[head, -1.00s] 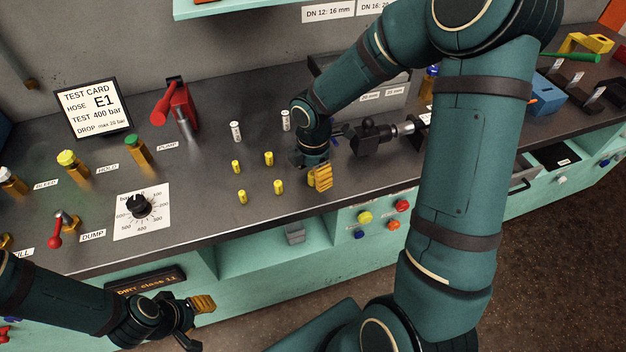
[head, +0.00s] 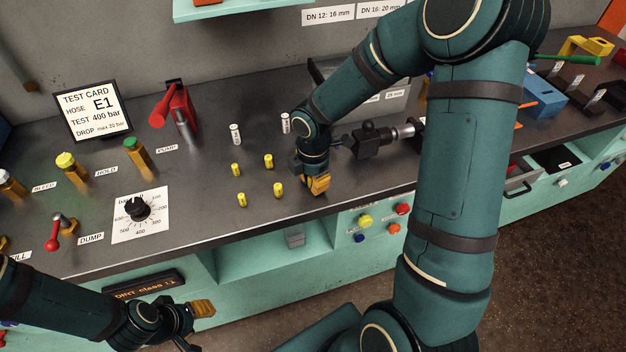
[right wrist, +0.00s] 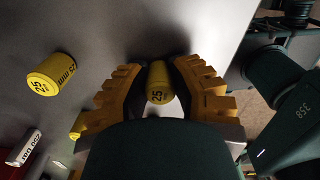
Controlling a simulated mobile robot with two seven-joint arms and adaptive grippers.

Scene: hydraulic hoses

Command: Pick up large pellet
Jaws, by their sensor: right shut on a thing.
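My right gripper (head: 318,185) is low over the front part of the dark bench top, to the right of several small yellow pellets. In the right wrist view its yellow ribbed fingers are shut on a yellow pellet marked 25 (right wrist: 159,84). The head view mostly hides this pellet behind the fingers. Another yellow pellet marked 25 mm (right wrist: 52,74) stands to the left in the wrist view. Loose yellow pellets in the head view include one at the front (head: 278,189). My left gripper (head: 194,324) is open and empty in front of the bench, at lower left.
Two white cylinders (head: 235,134) stand behind the pellets. A dark fitting (head: 372,138) lies right of the right gripper. A red-handled pump (head: 180,110), a test card (head: 92,110) and a dial (head: 138,209) are at the left. The bench's front edge is close to the gripper.

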